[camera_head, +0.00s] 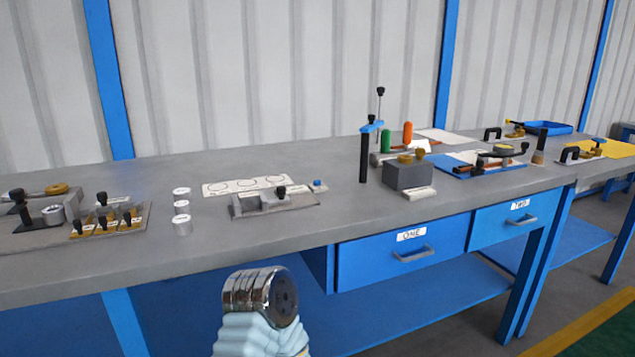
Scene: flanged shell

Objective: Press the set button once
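A small blue button-like piece (317,184) sits on the bench at the right end of a grey fixture (243,209). The fixture carries a block and a black knob (281,191). No label reading "set" can be made out, so I cannot tell for sure that the blue piece is the set button. One of my arms shows at the bottom centre as a chrome ribbed part with a pale sleeve, in front of the bench and below its top. No gripper fingers show, and nothing touches the blue piece.
The grey workbench (130,259) has drawers marked ONE (375,250) and TWO (500,220). A white sheet with circles (247,186) and several white cylinders (182,226) lie near the fixture. A grey block (407,176) and black post (364,160) stand to its right.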

